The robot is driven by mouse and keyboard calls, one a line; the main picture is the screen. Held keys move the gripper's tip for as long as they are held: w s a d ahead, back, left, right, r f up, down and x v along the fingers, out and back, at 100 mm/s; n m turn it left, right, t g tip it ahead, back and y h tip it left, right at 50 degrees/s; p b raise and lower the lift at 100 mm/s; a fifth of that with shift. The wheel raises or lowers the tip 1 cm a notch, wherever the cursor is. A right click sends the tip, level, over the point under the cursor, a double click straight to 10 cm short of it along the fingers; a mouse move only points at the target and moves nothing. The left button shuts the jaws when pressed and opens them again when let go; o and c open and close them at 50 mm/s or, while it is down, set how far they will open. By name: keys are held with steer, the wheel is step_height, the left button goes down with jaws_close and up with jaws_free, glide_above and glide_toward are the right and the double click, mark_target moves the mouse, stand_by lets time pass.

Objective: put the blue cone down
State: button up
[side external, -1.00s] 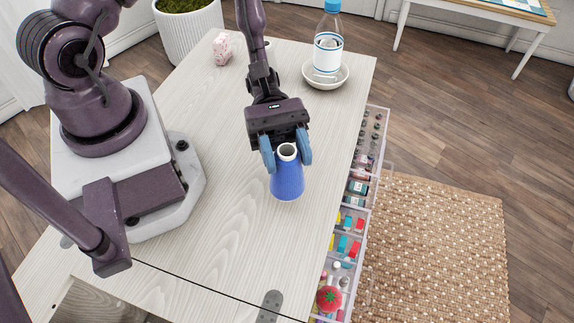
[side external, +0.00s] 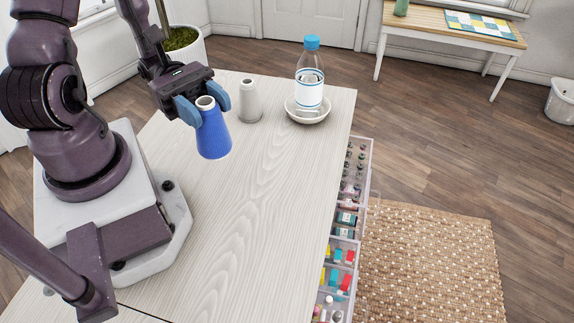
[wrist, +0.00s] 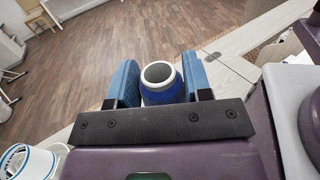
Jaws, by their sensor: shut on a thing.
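The blue cone (side external: 213,138) is a blue thread cone with a white open top. My gripper (side external: 204,108) is shut on its upper part, one blue finger on each side. The cone tilts slightly and looks raised above the left part of the table; the exact gap under its base is hard to tell. In the wrist view the cone (wrist: 164,88) sits between both finger pads, its white rim facing the camera and its base hidden.
A white cone (side external: 249,103) stands close right of the blue one. A bottle (side external: 309,85) stands in a bowl (side external: 291,109) farther right. The table (side external: 255,190) is clear at front and centre. An open drawer (side external: 341,240) of sewing supplies juts out at the right edge.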

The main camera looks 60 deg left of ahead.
steer(key=shift+w+d+f, duration=0.2)
steer(key=shift+w+f, duration=1.95)
steer(key=shift+w, duration=0.15)
steer(key=shift+w+d+f, duration=0.25)
steer(key=shift+w+f, duration=1.85)
steer(key=shift+w, duration=0.15)
steer(key=shift+w+d+f, duration=0.2)
steer(key=shift+w+f, duration=1.95)
steer(key=shift+w, duration=0.15)
steer(key=shift+f, duration=0.15)
steer(key=o, duration=1.2)
